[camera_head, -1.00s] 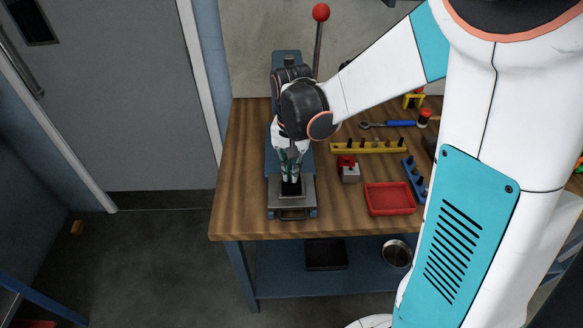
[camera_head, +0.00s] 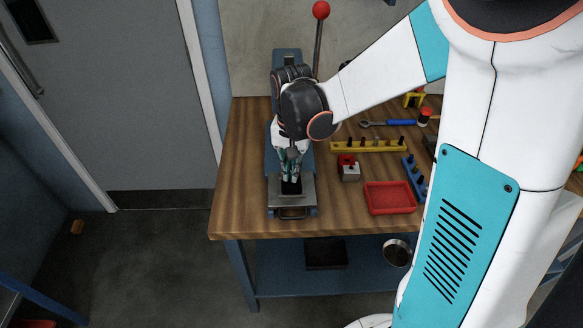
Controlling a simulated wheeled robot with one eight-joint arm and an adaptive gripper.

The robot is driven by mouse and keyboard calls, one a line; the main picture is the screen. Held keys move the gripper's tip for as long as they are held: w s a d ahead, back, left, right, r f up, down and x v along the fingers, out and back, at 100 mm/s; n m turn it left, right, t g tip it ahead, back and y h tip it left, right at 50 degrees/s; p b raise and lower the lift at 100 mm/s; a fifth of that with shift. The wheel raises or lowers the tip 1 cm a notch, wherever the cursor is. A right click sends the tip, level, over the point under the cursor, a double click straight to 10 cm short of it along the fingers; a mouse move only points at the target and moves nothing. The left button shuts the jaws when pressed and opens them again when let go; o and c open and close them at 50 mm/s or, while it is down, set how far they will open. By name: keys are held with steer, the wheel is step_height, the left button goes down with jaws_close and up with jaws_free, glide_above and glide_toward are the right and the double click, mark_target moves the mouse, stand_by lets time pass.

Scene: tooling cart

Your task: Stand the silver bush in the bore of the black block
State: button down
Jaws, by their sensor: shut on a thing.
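The black block (camera_head: 291,188) sits on the grey plate (camera_head: 291,204) of the blue press at the left of the wooden bench. My gripper (camera_head: 290,175) points down right over the block, with its fingertips at or just above the block's top. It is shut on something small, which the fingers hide. The silver bush cannot be made out, and neither can the block's bore.
The blue press has a lever with a red ball (camera_head: 321,11) behind my arm. To the right are a red-and-grey piece (camera_head: 348,169), an empty red tray (camera_head: 390,198), a yellow peg rack (camera_head: 368,146), a blue rack (camera_head: 413,178) and a blue-handled wrench (camera_head: 400,123). Bare wood lies left of the press.

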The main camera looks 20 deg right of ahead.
stand_by(0.3)
steer(key=c, duration=1.2)
jaws_free()
steer(key=shift+c, duration=0.2)
steer(key=shift+r+p, duration=2.2)
steer(key=shift+r, duration=0.85)
steer(key=s+r+n+t+b, duration=0.2)
steer(key=s+r+n+t, duration=0.1)
steer(key=s, duration=0.4)
steer(key=s+r+n+t+b, duration=0.1)
steer(key=s+r+n+t, duration=0.2)
steer(key=s, duration=0.5)
steer(key=shift+r+n+t+b, duration=0.3)
steer(key=shift+r+t+b, duration=0.1)
steer(key=shift+r+t, duration=0.25)
